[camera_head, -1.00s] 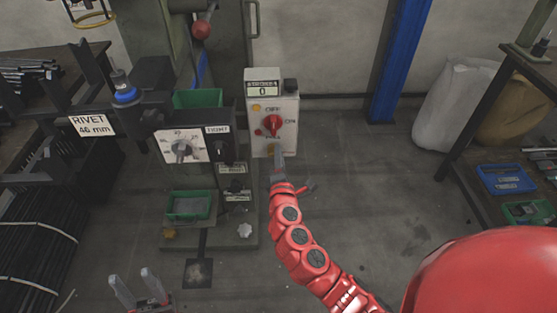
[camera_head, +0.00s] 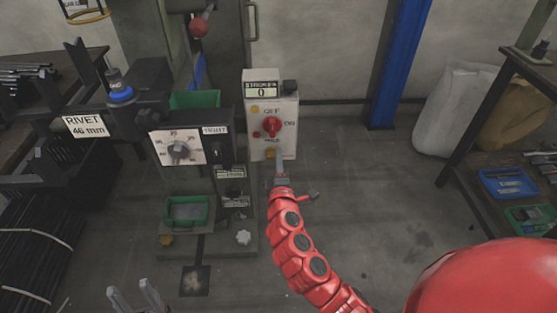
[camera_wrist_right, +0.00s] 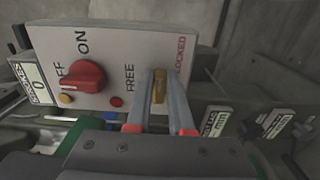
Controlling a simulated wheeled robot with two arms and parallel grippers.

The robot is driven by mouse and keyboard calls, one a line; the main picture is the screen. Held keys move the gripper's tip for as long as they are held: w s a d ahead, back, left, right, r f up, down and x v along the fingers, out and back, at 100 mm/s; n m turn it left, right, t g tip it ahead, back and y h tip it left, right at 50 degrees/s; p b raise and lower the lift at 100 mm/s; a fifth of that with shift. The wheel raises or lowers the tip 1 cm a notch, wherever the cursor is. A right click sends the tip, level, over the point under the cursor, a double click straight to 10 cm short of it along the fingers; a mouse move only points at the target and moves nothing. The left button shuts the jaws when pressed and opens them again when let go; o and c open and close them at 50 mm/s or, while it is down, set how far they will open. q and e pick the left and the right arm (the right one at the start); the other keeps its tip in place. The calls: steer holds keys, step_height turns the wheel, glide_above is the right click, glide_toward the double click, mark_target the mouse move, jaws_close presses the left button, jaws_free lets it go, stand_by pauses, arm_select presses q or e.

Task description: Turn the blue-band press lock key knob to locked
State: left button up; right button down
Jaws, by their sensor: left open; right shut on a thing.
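The blue-band press carries a blue ring (camera_head: 122,95) at the left. Its grey control box (camera_head: 286,110) stands beside it, with a red selector knob (camera_head: 272,127) on its face. The brass lock key knob (camera_wrist_right: 159,86) sits between the FREE and LOCKED labels in the right wrist view, its long side roughly upright in that picture. My right gripper (camera_wrist_right: 161,78) is shut on this knob, a finger on each side. In the head view the gripper (camera_head: 279,165) is at the box's lower edge. My left gripper (camera_head: 133,290) is open and empty at the bottom left.
A RIVET 46 mm sign (camera_head: 86,126) and a dial panel (camera_head: 178,148) are left of the box. A green bin (camera_head: 186,211) sits low on the press base. The middle floor is clear.

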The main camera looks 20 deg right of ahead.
steer(key=c, duration=0.8)
jaws_free()
steer(key=shift+s, duration=0.1)
steer(key=p+v, duration=0.1)
steer(key=v, duration=1.6)
steer(key=shift+s, duration=0.1)
